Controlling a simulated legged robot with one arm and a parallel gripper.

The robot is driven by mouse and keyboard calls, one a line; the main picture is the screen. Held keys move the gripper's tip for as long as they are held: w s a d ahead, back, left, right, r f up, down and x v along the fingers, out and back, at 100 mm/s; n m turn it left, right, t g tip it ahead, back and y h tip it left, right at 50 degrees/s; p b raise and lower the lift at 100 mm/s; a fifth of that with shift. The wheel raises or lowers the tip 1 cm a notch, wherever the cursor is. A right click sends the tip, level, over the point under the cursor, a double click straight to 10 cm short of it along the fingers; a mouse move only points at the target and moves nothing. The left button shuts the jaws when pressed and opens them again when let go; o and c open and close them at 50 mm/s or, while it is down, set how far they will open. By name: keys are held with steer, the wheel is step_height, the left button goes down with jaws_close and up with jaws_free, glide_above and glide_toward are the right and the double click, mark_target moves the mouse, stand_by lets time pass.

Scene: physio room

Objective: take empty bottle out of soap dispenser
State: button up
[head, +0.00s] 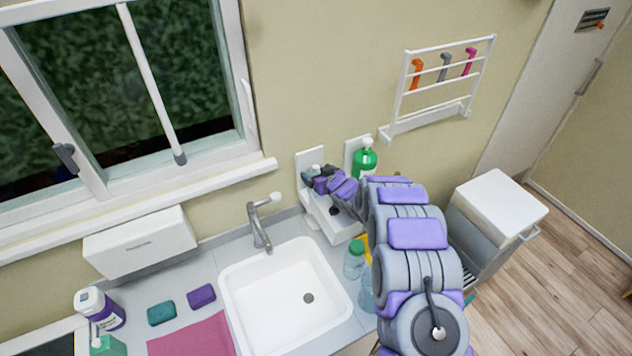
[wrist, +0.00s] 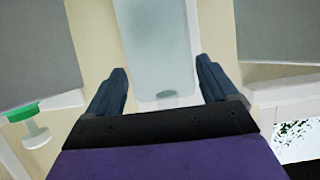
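A pale, translucent empty bottle (wrist: 155,45) fills the space ahead of my gripper (wrist: 162,78) in the wrist view. The two dark fingers stand wide apart, one on each side of the bottle's near end. I cannot tell whether either finger touches it. In the head view my gripper (head: 316,178) is up at the left white wall dispenser (head: 309,158), above the counter. My gripper and arm hide most of this dispenser's front and the bottle there.
A green pump bottle (head: 364,160) stands in the right wall dispenser (head: 351,149). Below are a white sink (head: 258,307), a faucet (head: 258,228) and a green-capped clear bottle (head: 354,262) near my arm. A white rack (head: 440,86) hangs on the right.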

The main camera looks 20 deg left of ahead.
steer(key=shift+c, duration=1.4)
steer(key=shift+a+f, duration=0.15)
steer(key=shift+a, duration=0.35)
steer(key=c, duration=0.6)
steer(key=shift+d, duration=0.15)
